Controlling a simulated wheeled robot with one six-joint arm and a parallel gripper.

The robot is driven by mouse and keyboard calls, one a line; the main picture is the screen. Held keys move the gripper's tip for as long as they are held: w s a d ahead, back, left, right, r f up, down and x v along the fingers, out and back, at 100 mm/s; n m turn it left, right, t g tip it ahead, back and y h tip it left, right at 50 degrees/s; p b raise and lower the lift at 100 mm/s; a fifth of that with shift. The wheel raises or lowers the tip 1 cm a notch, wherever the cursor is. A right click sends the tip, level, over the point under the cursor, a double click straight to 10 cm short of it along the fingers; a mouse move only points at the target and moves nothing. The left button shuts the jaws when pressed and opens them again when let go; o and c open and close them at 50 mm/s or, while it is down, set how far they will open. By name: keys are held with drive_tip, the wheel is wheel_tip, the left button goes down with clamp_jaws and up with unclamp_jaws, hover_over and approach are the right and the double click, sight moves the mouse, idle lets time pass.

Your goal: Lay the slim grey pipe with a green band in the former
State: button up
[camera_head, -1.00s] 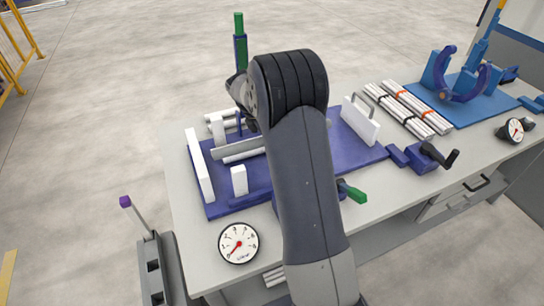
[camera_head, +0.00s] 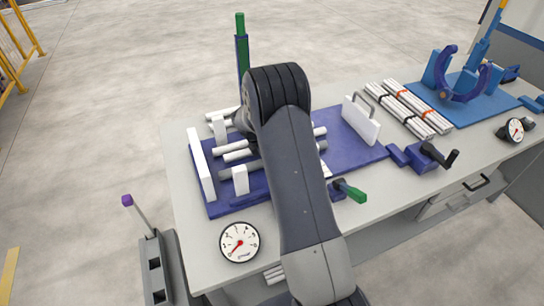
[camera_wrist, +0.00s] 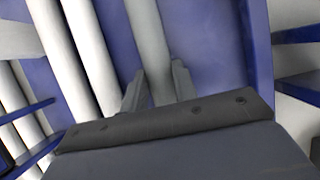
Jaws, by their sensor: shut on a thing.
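My gripper (camera_wrist: 158,74) is shut on a grey pipe (camera_wrist: 147,35) in the wrist view, one finger on each side. No green band shows on its visible part. Two paler pipes (camera_wrist: 90,45) lie side by side to its left, apart from it. In the head view my arm hides the gripper. The former (camera_head: 225,205) is a blue plate with white upright blocks. Pipe ends (camera_head: 228,149) show between its blocks, left of my arm. A greyer end near the front block (camera_head: 240,180) appears to be the held pipe; whether it touches the former is unclear.
A white handled block (camera_head: 361,120) stands on the plate's right part. Bundled pipes (camera_head: 405,108) lie further right, near a blue clamp stand (camera_head: 462,85). A gauge (camera_head: 239,242) lies at the front left. A green-handled lever (camera_head: 350,191) sits at the plate's front edge.

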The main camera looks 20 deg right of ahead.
drive_tip(key=shift+f, duration=0.15)
drive_tip(key=o, duration=1)
drive_tip(key=b+v, duration=0.1)
drive_tip(key=v, duration=1.1)
drive_tip(key=shift+b, duration=0.3)
